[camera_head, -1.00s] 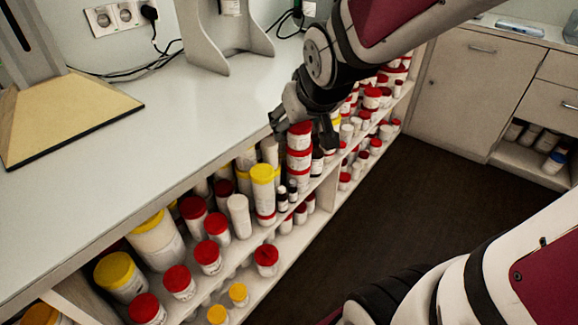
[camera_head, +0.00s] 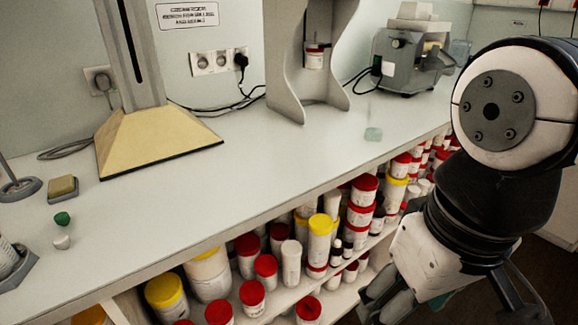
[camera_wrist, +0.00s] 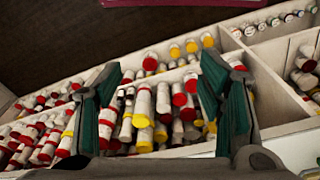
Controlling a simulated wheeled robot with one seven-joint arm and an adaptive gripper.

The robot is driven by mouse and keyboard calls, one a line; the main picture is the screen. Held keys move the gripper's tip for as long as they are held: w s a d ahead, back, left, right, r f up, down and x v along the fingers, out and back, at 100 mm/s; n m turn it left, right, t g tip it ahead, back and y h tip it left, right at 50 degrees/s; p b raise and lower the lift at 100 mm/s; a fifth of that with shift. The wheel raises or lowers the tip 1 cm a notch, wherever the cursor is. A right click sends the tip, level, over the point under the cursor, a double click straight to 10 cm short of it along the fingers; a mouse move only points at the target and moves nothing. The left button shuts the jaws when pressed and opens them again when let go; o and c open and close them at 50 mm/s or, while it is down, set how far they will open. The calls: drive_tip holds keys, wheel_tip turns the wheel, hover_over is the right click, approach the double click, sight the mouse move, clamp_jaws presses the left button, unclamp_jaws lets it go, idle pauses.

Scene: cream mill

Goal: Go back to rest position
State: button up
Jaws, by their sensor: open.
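My gripper (camera_wrist: 165,108) is open in the wrist view, its two green-padded fingers wide apart with nothing held between them. Behind the gap between the fingers are shelved jars (camera_wrist: 142,112) with yellow and red lids; they look apart from the fingers. In the head view my arm comes down at the right, and the gripper hangs at the lower right, beside the front of the shelves, partly cut off by the bottom edge.
A white worktop (camera_head: 190,195) runs above shelves full of jars (camera_head: 318,240). On it stand a yellow-based stand (camera_head: 150,140), a grey bracket holding a jar (camera_head: 314,55) and a grey machine (camera_head: 408,62). Dark floor lies at the far right.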

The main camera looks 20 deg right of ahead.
idle(0.3)
wheel_tip(320, 180, up, 18)
drive_tip(key=t+p, duration=0.3)
drive_tip(key=p, duration=1.3)
drive_tip(key=shift+f, duration=0.15)
